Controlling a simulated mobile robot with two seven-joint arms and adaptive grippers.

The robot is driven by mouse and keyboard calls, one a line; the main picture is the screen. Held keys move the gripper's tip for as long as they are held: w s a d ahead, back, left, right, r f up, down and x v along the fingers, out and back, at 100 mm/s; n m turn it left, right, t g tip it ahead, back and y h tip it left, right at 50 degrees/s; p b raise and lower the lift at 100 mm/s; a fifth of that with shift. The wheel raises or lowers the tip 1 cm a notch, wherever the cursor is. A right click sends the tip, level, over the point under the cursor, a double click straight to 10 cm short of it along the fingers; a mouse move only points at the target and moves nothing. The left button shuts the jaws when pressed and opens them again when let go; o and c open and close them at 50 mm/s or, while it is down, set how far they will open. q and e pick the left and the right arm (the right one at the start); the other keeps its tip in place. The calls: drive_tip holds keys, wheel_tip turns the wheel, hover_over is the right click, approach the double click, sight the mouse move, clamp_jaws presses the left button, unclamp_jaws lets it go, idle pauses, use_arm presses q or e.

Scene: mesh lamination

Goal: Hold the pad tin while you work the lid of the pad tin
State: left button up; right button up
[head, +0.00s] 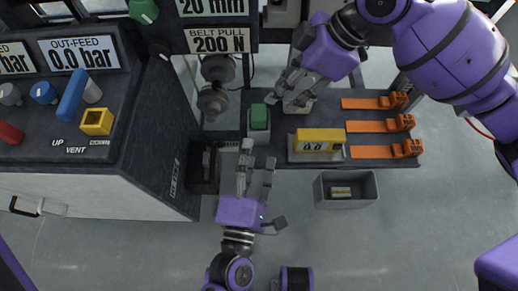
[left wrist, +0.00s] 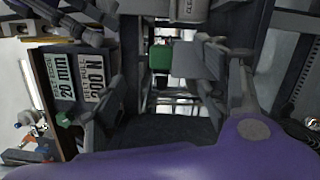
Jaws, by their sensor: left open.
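My left gripper (head: 257,162) is open, its fingers pointing up the picture toward a green-topped block (head: 259,117) on a pale base. There is a gap between the fingertips and the block. In the left wrist view the green block (left wrist: 160,57) shows beyond and between the spread fingers. My right gripper (head: 292,98) reaches down from the upper right over a small pale object (head: 300,106) at the bench. Its fingers largely hide that object, and whether they close on it is unclear. I cannot tell for certain which item is the pad tin or its lid.
A grey bin (head: 346,203) holds small tan pieces. A control console (head: 60,130) stands at left, beside a dark open box (head: 205,187).

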sight(259, 137)
use_arm(q)
drive_tip(key=w+f+n+y, duration=0.1)
drive_tip(key=n, duration=0.3)
drive_tip(key=w+f+n, duration=0.1)
drive_tip(key=n, duration=0.3)
drive_tip(key=d+n+y, duration=0.1)
drive_tip(key=n, duration=0.3)
drive_tip(key=shift+w+f+n+y, duration=0.3)
drive_tip(key=shift+w+f+n, duration=0.1)
drive_tip(key=n, duration=0.2)
drive_tip(key=f+n, duration=0.1)
drive_tip(key=shift+w+d+f+n+y, duration=0.1)
drive_tip(key=shift+w+f+n+y, duration=0.1)
drive_tip(key=shift+w+n+y, duration=0.15)
drive_tip(key=shift+w, duration=3.9)
clamp_jaws()
